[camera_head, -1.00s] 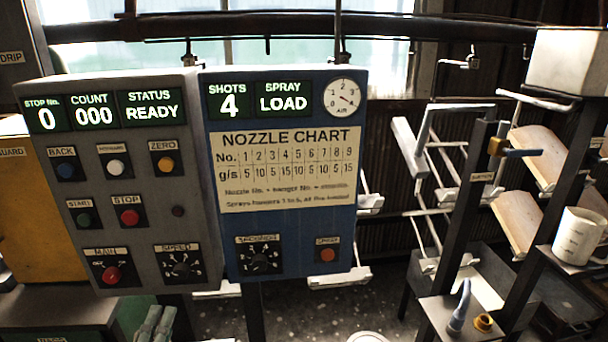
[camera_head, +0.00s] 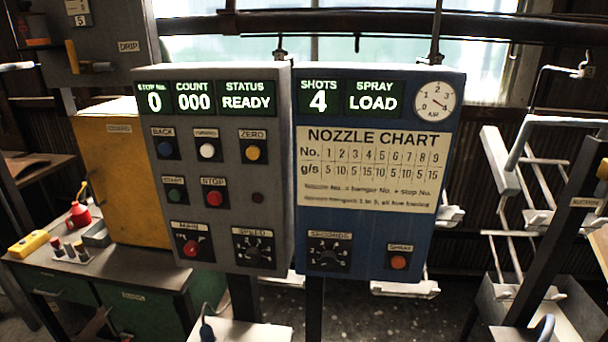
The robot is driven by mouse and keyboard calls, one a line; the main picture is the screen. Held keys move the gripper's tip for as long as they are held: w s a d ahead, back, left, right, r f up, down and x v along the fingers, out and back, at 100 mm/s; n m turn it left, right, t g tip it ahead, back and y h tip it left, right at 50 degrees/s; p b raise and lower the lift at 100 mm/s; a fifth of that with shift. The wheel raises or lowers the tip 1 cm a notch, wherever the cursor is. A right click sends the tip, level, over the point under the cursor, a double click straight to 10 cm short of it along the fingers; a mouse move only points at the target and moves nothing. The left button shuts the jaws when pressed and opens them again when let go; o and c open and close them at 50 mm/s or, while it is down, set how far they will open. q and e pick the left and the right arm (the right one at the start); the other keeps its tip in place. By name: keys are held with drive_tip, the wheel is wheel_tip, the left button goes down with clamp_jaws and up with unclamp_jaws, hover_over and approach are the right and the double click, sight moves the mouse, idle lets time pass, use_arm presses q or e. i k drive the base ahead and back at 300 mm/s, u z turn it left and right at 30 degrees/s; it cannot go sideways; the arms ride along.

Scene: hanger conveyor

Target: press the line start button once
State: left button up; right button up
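The grey control panel (camera_head: 226,110) stands in the middle of the head view. Its green start button (camera_head: 174,195) sits at the left, under a START label, beside the red stop button (camera_head: 214,198). The blue button (camera_head: 165,149), white button (camera_head: 207,150) and yellow button (camera_head: 252,152) form the row above. The display (camera_head: 205,97) reads stop No. 0, count 000, status READY. Neither of my grippers can be made out in the view.
The blue spray panel (camera_head: 367,256) adjoins on the right; its displays read shots 4 and spray LOAD. A yellow guard (camera_head: 118,180) and a green workbench (camera_head: 75,275) stand at left. Hanger racks (camera_head: 530,170) are at right. An overhead rail (camera_head: 350,22) crosses above.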

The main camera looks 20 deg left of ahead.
sight(175, 195)
drive_tip(key=u, duration=1.6)
